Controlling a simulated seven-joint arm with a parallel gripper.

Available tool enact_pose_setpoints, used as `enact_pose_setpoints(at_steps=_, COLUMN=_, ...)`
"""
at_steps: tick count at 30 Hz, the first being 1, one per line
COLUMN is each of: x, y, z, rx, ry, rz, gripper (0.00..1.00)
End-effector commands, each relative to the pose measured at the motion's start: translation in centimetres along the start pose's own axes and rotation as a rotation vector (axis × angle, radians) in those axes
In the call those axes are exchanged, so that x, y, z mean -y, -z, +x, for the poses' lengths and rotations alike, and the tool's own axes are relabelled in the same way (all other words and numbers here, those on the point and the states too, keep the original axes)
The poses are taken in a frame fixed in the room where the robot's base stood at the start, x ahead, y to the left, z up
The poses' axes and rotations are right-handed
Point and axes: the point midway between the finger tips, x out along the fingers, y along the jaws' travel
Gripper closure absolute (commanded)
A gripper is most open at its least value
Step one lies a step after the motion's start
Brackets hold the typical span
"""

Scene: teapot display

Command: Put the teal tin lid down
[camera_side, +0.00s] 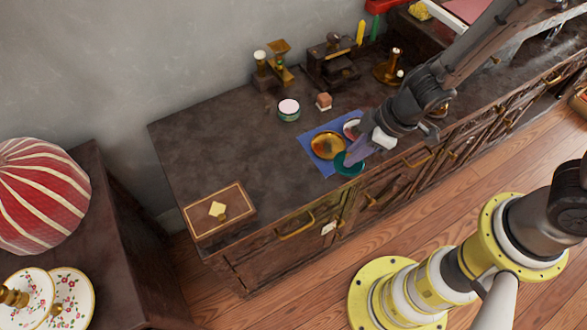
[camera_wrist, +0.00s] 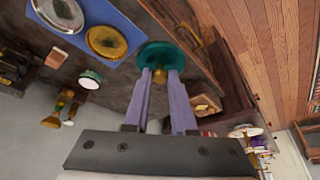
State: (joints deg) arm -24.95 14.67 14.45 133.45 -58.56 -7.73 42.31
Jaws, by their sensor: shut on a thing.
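The teal tin lid (camera_side: 346,169) is a round disc with a small gold knob. In the side view it shows at the near corner of the blue mat (camera_side: 311,149). My gripper (camera_side: 353,153) is shut on its knob. In the wrist view the purple fingertips (camera_wrist: 160,77) pinch the gold knob, and the teal disc (camera_wrist: 165,52) lies beyond them. I cannot tell whether the lid touches the surface. A gold lid (camera_side: 325,144) and a pale round lid (camera_side: 351,127) lie on the mat; they also show in the wrist view (camera_wrist: 106,41).
A small round tin (camera_side: 289,109) and a reddish block (camera_side: 324,101) stand behind the mat. A wooden box (camera_side: 219,211) is at the cabinet's near left end. Brass and dark devices (camera_side: 333,64) line the back. The dark top left of the mat is clear.

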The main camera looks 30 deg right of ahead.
Motion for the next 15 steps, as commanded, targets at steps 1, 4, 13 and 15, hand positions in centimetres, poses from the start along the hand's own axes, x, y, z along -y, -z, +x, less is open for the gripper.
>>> enact_pose_setpoints(at_steps=1, x=0.4, y=-0.2, z=0.0, rx=0.000, ry=0.010, rz=-0.025, gripper=1.00)
enact_pose_setpoints(at_steps=4, x=0.6, y=0.2, z=0.6, rx=0.000, ry=0.020, rz=-0.050, gripper=1.00)
enact_pose_setpoints(at_steps=13, x=-0.6, y=4.2, z=4.8, rx=0.000, ry=0.019, rz=-0.049, gripper=1.00)
enact_pose_setpoints(at_steps=15, x=-0.8, y=4.8, z=5.5, rx=0.000, ry=0.019, rz=-0.049, gripper=1.00)
